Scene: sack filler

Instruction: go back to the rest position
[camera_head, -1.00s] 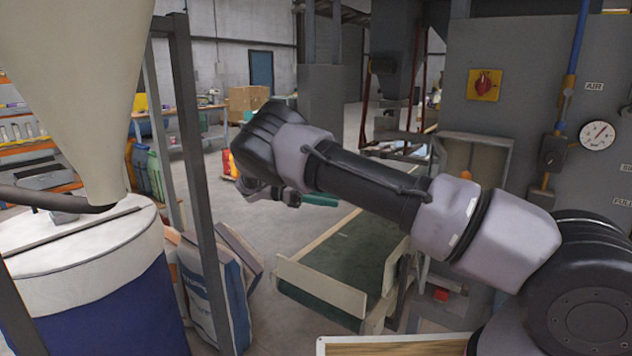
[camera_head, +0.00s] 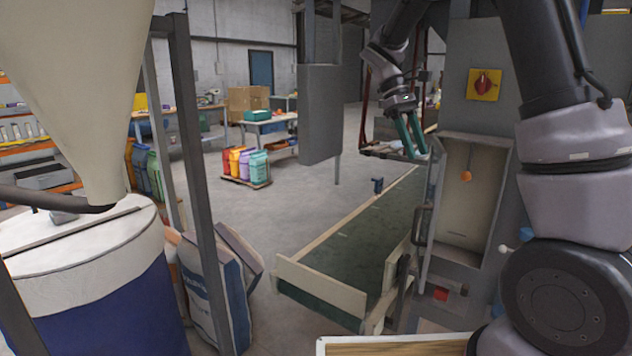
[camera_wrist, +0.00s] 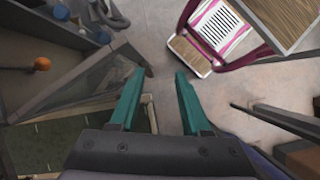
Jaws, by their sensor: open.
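My gripper (camera_head: 414,136) hangs in the air in the head view, in front of the grey cabinet and above the far part of the green conveyor belt (camera_head: 352,248). Its two green fingers are apart and nothing is between them. In the wrist view my gripper (camera_wrist: 158,88) also shows open and empty, with bare floor beyond the fingertips. My arm is folded upward at the right of the head view.
An open panel box with an orange knob (camera_head: 466,176) stands close right of my gripper. A red switch on yellow (camera_head: 484,84) is above it. A hopper (camera_head: 75,80), a blue-and-white drum (camera_head: 95,290) and sacks (camera_head: 215,285) are at left. A pink-framed item (camera_wrist: 215,30) shows below the wrist.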

